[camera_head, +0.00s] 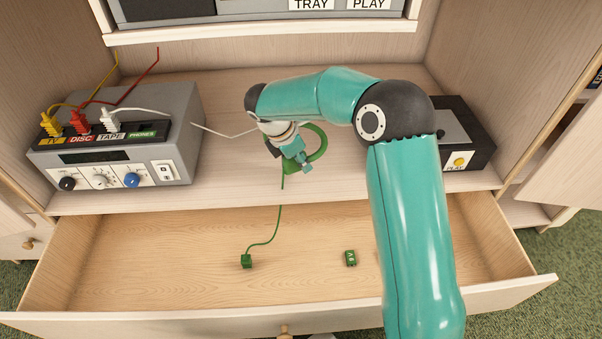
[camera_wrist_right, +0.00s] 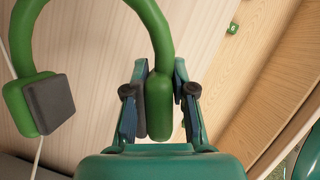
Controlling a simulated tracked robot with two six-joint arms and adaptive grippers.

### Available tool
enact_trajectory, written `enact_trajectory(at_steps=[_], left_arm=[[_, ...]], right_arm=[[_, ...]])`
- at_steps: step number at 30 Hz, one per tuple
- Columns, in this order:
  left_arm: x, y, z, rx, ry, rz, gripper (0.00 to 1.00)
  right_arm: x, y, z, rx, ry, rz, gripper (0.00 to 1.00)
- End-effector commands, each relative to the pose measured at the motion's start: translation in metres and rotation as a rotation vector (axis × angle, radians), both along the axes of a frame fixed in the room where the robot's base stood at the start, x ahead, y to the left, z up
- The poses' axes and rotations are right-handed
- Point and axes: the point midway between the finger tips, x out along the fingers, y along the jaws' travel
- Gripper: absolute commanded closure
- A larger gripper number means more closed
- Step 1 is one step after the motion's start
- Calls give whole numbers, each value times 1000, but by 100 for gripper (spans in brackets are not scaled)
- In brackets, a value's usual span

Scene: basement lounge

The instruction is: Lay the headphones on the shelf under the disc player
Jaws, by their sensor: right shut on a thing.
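The green headphones (camera_head: 319,146) are in my right gripper (camera_head: 300,163), above the wooden shelf (camera_head: 270,185) under the disc player (camera_head: 255,12). In the right wrist view the headphones (camera_wrist_right: 165,25) show a green band and two ear cups with dark pads. The right gripper (camera_wrist_right: 158,95) is shut on one ear cup; the other cup hangs free at the left. A green cord runs down from the headphones to a green plug (camera_head: 246,261) in the open drawer. I cannot tell whether the headphones touch the shelf. My left gripper is not in view.
A grey switch box (camera_head: 120,140) with coloured plugs stands on the shelf's left. A black player (camera_head: 468,138) stands at its right, partly behind my arm. The open drawer (camera_head: 180,250) below holds a small green block (camera_head: 350,258).

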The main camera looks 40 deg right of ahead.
Motion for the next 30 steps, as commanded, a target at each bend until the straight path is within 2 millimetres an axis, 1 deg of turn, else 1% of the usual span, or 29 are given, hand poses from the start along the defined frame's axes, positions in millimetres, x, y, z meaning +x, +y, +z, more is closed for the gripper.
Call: enact_trajectory(at_steps=[6,9,20,21,23,24,25,30], left_arm=[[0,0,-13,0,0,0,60],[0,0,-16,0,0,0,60],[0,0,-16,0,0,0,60],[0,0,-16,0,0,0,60],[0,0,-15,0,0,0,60],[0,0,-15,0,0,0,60],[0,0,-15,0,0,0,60],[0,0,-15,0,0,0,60]], right_arm=[[-1,-1,-35,1,3,-2,100],[-1,-1,-44,0,1,-3,100],[-1,-1,-47,0,0,-4,100],[-1,-1,-47,0,2,-4,70],[-1,-1,-47,0,2,-4,60],[-1,-1,-47,0,2,-4,54],[-1,-1,-47,0,2,-4,50],[-1,-1,-47,0,2,-4,50]])
